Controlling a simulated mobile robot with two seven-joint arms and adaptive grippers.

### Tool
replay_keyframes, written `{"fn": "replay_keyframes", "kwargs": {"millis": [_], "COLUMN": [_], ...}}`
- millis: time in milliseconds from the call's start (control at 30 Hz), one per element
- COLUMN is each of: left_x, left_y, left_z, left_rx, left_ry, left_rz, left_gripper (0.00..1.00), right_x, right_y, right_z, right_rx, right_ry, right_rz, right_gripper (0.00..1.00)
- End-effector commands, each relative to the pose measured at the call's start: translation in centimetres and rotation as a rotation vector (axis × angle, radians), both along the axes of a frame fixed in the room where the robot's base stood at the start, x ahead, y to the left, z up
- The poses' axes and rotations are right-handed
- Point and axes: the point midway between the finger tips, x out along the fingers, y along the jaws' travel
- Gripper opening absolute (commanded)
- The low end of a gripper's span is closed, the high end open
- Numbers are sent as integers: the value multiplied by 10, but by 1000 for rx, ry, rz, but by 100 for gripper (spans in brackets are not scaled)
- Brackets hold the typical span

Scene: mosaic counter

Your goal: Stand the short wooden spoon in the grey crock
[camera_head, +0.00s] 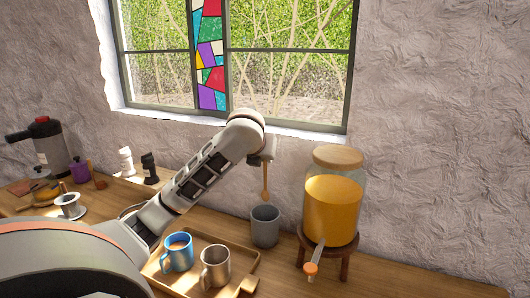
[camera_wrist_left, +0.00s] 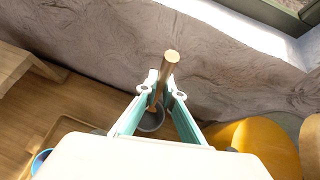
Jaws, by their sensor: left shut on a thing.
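The short wooden spoon (camera_head: 265,183) hangs about upright, its lower end just above the grey crock's rim in the head view. My left gripper (camera_head: 266,161) is shut on the spoon's upper part. The grey crock (camera_head: 265,230) stands upright on the counter directly below. In the left wrist view the crock (camera_wrist_left: 151,123) is partly hidden by the fingers and spoon. My right gripper is not in view.
A glass dispenser of orange liquid (camera_head: 332,208) on a wooden stand (camera_head: 343,262) is close right of the crock. A wooden tray (camera_head: 237,285) with a blue mug (camera_head: 177,255) and a grey-brown mug (camera_head: 215,270) is in front. The wall and window (camera_head: 290,75) rise behind.

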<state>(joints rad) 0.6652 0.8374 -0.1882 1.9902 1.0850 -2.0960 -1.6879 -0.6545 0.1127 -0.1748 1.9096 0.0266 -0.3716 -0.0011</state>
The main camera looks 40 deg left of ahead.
Motion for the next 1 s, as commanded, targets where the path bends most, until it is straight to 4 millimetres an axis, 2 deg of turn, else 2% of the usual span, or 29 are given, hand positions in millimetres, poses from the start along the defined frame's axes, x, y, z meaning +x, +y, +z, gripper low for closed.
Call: {"fn": "replay_keyframes", "kwargs": {"millis": [467, 1000], "left_x": [0, 0], "left_y": [0, 0], "left_z": [-36, -75], "left_rx": [2, 3], "left_ry": [1, 2], "left_rz": [0, 0], "left_gripper": [0, 0], "right_x": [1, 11], "right_y": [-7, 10], "right_z": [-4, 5], "right_rx": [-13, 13], "right_ry": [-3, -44], "right_rz": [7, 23], "right_gripper": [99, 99]}}
